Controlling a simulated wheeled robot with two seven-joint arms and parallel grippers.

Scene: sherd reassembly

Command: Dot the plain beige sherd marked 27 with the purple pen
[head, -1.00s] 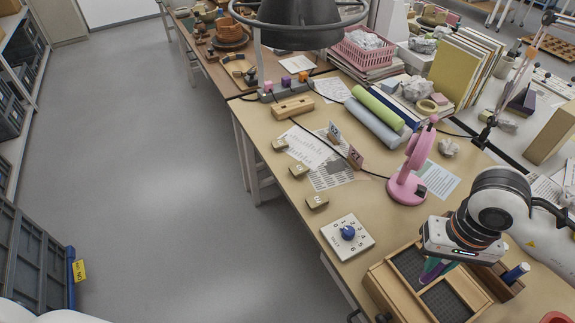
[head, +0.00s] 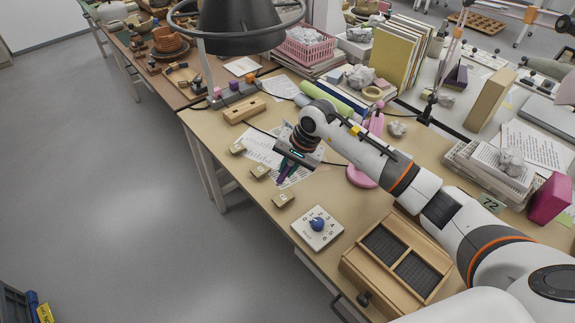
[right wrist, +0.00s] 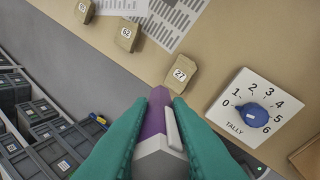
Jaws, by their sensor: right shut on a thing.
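The plain beige sherd marked 27 (right wrist: 181,75) lies on the table beside the dial; in the head view it is the sherd (head: 283,200) closest to the dial. My right gripper (right wrist: 158,112), with teal fingers, is shut on the purple pen (right wrist: 154,118). The pen's purple end points toward sherd 27 and shows just below it in the right wrist view. In the head view my right gripper (head: 286,172) is above the table, near the sherds, with a gap to sherd 27. My left gripper is out of view.
Two other numbered sherds (head: 259,171) (head: 237,148) lie in a row along the table's edge. The white tally dial (head: 317,228) with a blue knob stands close to sherd 27. A wooden tray (head: 432,264) with dark compartments is at the front. Printed sheets (right wrist: 172,20) lie behind the sherds.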

